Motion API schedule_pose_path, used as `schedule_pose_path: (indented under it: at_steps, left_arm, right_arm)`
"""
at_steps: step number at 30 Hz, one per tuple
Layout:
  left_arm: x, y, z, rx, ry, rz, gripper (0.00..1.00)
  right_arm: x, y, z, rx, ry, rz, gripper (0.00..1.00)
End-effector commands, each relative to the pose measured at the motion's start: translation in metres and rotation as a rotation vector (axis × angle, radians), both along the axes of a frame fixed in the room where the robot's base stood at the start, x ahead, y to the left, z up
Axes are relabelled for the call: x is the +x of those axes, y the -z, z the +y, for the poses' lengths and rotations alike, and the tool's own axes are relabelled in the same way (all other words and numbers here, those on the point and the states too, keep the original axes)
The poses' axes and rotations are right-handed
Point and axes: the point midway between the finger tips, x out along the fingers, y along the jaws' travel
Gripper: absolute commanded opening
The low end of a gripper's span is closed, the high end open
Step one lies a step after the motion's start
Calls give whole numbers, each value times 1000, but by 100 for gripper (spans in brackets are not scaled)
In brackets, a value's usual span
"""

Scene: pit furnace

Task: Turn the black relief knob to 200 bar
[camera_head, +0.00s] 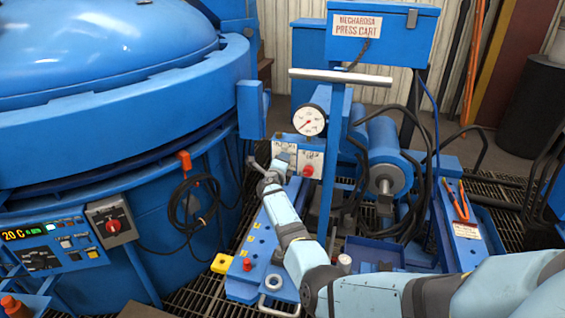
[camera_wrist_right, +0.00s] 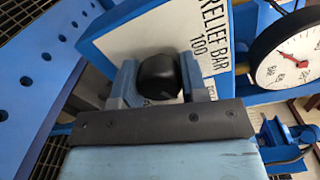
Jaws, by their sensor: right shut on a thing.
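The black relief knob (camera_wrist_right: 159,74) shows in the right wrist view, in front of a white plate (camera_wrist_right: 118,42) lettered "RELIEF BAR" with a "100" mark. My right gripper (camera_wrist_right: 157,86) is shut on the knob, one finger on each side of it. In the head view my right gripper (camera_head: 279,163) reaches the small panel below the gauge and hides the knob there. The rest of the scale and any pointer mark on the knob are hidden or too small to read. My left gripper is not in view.
A round pressure gauge (camera_head: 310,119) with a red needle sits just above the panel; it also shows in the right wrist view (camera_wrist_right: 293,56). A red knob (camera_head: 308,171) is close right of my gripper. The big blue furnace (camera_head: 110,110) fills the left side. Black hoses (camera_head: 417,190) hang at right.

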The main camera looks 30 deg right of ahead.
Motion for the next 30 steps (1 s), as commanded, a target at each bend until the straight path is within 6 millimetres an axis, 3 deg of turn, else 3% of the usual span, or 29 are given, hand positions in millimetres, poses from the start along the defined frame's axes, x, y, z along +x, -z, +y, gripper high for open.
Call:
schedule_pose_path:
  at_steps: [7,8,10,11,22,30]
  left_arm:
    - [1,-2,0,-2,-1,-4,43]
    - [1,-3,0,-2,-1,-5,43]
    - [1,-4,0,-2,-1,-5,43]
    - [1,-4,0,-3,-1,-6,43]
    - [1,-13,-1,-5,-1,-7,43]
    - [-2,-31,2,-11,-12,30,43]
  right_arm:
    - [0,-1,-1,0,1,-1,16]
    - [0,-1,-1,0,1,-1,47]
    - [0,-1,-1,0,1,-1,63]
    - [0,-1,-1,0,1,-1,65]
    - [-5,-2,6,1,0,0,65]
    - [-39,-9,45,3,-1,1,65]
